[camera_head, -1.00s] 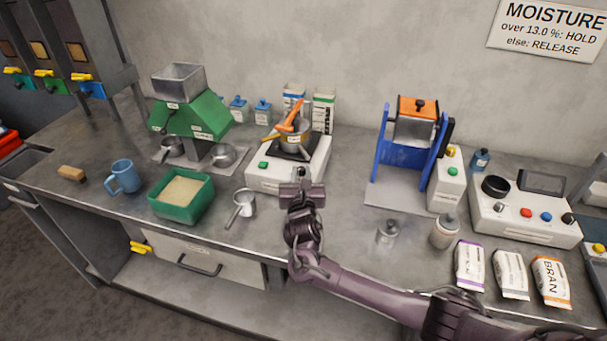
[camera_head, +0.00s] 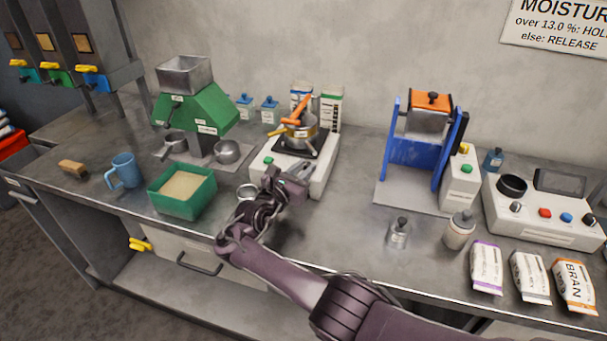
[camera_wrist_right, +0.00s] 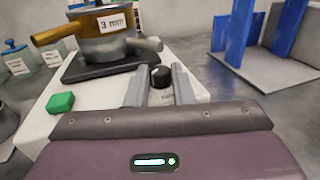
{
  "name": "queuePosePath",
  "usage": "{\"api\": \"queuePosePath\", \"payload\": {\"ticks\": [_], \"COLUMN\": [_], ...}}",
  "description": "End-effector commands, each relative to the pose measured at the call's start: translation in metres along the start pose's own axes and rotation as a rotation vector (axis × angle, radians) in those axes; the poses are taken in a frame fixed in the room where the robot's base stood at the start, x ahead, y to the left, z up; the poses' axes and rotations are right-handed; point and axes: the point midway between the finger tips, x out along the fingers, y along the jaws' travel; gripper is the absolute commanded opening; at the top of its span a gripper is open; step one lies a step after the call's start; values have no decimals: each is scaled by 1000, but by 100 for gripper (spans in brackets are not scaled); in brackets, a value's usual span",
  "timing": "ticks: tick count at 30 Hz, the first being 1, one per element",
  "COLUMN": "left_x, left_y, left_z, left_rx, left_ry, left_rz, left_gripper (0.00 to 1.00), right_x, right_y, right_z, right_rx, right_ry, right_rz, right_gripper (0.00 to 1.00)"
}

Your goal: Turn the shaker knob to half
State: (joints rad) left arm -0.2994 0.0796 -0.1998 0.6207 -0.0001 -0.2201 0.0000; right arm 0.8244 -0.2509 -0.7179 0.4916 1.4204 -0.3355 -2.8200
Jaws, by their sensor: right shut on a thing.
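The shaker (camera_head: 324,178) is a white box with a black top plate, a green button (camera_head: 268,160) and a sieve stack (camera_head: 299,134) on top. The sieve is brass and grey and reads "3 mm" in the right wrist view (camera_wrist_right: 118,24). My right gripper (camera_head: 303,172) is at the shaker's front right. In the wrist view its fingers (camera_wrist_right: 159,86) stand on both sides of the black shaker knob (camera_wrist_right: 160,74), shut on it. A label below the knob is partly hidden, and its setting is unreadable. The head view hides the knob behind the gripper. My left gripper is out of view.
A metal cup (camera_head: 247,191) stands close to my right forearm, partly hidden. A green tray of grain (camera_head: 184,207) is to the left. A blue-framed device (camera_head: 420,150) stands to the right, with free bench between it and the shaker.

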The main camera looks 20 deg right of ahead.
Motion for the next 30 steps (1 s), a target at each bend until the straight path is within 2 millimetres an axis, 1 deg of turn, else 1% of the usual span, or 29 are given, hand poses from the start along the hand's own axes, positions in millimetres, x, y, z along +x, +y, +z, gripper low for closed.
{"api": "queuePosePath", "payload": {"ticks": [3,16,17,21,22,30], "left_x": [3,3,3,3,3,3], "left_y": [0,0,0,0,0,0], "left_z": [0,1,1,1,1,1], "left_rx": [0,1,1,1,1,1], "left_ry": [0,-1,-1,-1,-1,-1], "left_rz": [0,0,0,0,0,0], "left_gripper": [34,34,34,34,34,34], "right_x": [-1,0,0,0,0,0], "right_y": [1,0,0,0,0,0], "right_z": [-1,0,0,0,0,0], "right_rx": [0,1,1,1,1,1], "right_ry": [1,1,1,1,1,0], "right_rz": [-11,-16,-16,-16,-16,-16], "right_gripper": [0,0,22,41,43,43]}}
